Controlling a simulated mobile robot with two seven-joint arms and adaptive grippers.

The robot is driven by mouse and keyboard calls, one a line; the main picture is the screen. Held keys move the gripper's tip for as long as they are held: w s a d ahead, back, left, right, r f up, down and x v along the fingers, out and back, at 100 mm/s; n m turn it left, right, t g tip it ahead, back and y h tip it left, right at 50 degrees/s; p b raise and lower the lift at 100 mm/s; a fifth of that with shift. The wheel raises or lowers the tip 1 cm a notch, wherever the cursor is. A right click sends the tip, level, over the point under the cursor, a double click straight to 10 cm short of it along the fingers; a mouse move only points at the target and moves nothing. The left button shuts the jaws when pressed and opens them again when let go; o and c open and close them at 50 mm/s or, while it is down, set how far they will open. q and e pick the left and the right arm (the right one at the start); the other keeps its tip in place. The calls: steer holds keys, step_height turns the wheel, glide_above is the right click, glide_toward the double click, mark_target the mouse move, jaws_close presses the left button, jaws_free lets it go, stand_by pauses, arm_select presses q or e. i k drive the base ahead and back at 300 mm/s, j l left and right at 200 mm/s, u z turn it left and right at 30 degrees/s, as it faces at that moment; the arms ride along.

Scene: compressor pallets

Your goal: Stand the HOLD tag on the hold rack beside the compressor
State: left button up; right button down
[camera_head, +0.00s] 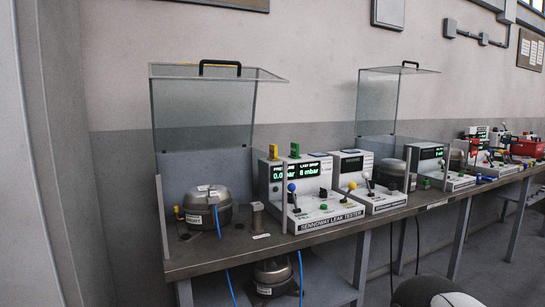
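A compressor (207,207), a dark grey dome with a white label and a blue hose, sits on the bench's left part under a raised clear cover (205,110). A small yellow tag-like piece (273,152) and a green one (294,150) stand on top of the leak tester (318,205), right of the compressor. I cannot read lettering on either, so I cannot tell which is the HOLD tag. I cannot make out a hold rack for certain. A small grey block (258,217) stands between compressor and tester.
The bench (225,258) runs back to the right with further testers (366,180) and a second raised cover (378,108). Another compressor (273,275) sits on the lower shelf. A red box (527,148) is at the far right. A bare bench strip lies before the compressor.

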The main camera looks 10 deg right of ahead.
mark_target(329, 288)
steer(key=k+l, duration=0.1)
steer(key=l, duration=0.35)
steer(key=k+l+u, duration=0.15)
steer(key=l, duration=0.75)
steer(key=i+l, duration=0.1)
steer(key=l, duration=0.25)
steer(key=i+l+u, duration=0.15)
steer(key=l, duration=0.2)
steer(key=i+l, duration=0.1)
steer(key=l, duration=0.3)
steer(key=i+l+u, duration=0.1)
steer(key=l, duration=0.25)
